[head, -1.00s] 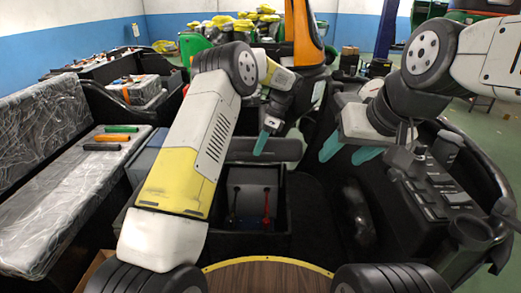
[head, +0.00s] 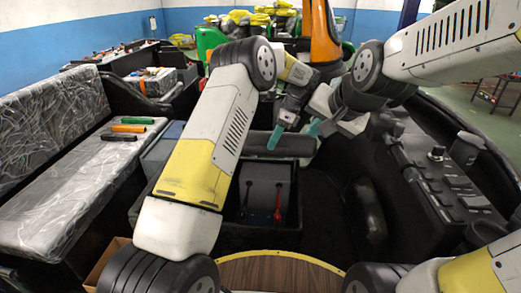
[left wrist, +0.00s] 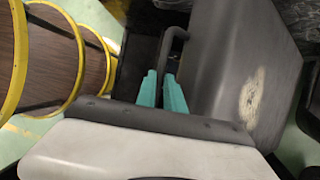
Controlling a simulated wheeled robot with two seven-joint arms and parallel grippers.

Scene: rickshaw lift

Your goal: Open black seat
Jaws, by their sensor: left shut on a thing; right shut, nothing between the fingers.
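The black seat (head: 255,145) shows as a dark padded panel behind an open black compartment (head: 235,228) in the head view. In the left wrist view the seat (left wrist: 222,62) is a broad dark panel with a pale worn patch, and a bent black handle (left wrist: 174,40) is at its edge. My left gripper (head: 275,137) has its teal fingers (left wrist: 163,92) shut on the handle; the exact contact is partly hidden. My right gripper (head: 316,128) is shut and empty, close to the right of the left one.
A red-handled tool (head: 278,203) and a dark-handled tool (head: 246,197) stand in the compartment. A plastic-wrapped bench (head: 65,200) with several small coloured rolls is at left. A black control console (head: 445,190) is at right. A round wooden surface (head: 280,275) lies in front.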

